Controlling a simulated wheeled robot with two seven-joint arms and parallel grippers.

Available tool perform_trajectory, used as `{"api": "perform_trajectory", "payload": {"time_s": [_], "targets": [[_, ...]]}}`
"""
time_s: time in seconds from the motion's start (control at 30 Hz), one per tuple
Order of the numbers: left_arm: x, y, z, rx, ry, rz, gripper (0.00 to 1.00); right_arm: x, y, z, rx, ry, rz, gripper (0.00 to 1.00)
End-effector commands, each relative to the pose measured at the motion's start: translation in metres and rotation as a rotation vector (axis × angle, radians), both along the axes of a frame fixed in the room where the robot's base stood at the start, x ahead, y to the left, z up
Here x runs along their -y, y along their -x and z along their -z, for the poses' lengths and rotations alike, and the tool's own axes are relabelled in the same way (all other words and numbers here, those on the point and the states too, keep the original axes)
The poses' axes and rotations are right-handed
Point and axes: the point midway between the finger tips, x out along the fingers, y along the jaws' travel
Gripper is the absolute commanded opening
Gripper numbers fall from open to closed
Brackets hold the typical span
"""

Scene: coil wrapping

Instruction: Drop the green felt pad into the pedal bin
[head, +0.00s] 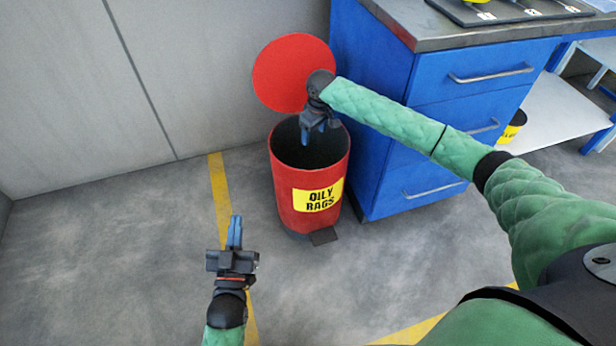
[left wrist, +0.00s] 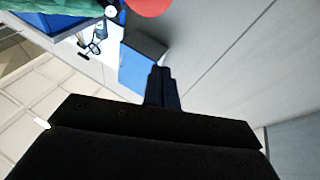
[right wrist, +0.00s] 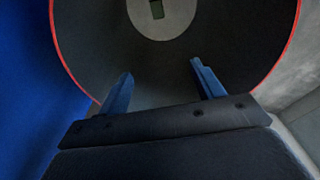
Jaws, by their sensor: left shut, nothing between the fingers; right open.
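The red pedal bin (head: 310,207), labelled "OILY RAGS", stands on the floor with its round red lid (head: 290,75) raised. My right gripper (head: 306,142) is over the bin's mouth, pointing down. In the right wrist view its two blue fingers (right wrist: 162,72) are spread with nothing between them. A small dark greenish rectangle, seemingly the green felt pad (right wrist: 157,9), lies on the pale round bottom inside the bin, apart from the fingers. My left gripper (head: 235,220) is shut and empty, left of the bin; its closed fingers also show in the left wrist view (left wrist: 162,75).
A blue drawer cabinet (head: 385,150) with a grey top stands just right of the bin. A wall (head: 200,70) is behind. A yellow floor line (head: 222,200) runs left of the bin. The floor at left is clear.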

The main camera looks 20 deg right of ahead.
Motion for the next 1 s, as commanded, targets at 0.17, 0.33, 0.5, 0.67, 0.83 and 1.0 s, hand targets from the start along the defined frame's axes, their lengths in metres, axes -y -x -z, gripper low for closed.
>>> {"api": "perform_trajectory", "payload": {"time_s": [0.17, 0.33, 0.5, 0.67, 0.83, 1.0], "targets": [[0.000, 0.000, 0.002, -0.009, -0.002, 0.000, 0.00, 0.000, 0.000, -0.003, 0.000, 0.000, 0.000, 0.67], [0.002, -0.001, 0.024, -0.079, -0.020, 0.006, 0.00, 0.001, 0.001, -0.017, 0.001, 0.000, -0.001, 0.67], [0.004, 0.003, 0.065, -0.198, -0.047, 0.015, 0.00, 0.002, 0.003, -0.035, 0.001, -0.001, 0.000, 0.67], [0.004, 0.008, 0.095, -0.290, -0.067, 0.021, 0.00, 0.003, 0.005, -0.051, 0.000, -0.001, 0.000, 0.67], [0.004, 0.013, 0.121, -0.370, -0.086, 0.027, 0.00, 0.004, 0.007, -0.066, 0.000, 0.000, 0.000, 0.67], [0.004, 0.017, 0.137, -0.416, -0.097, 0.032, 0.00, 0.005, 0.008, -0.074, 0.000, 0.000, 0.000, 0.67]]}}
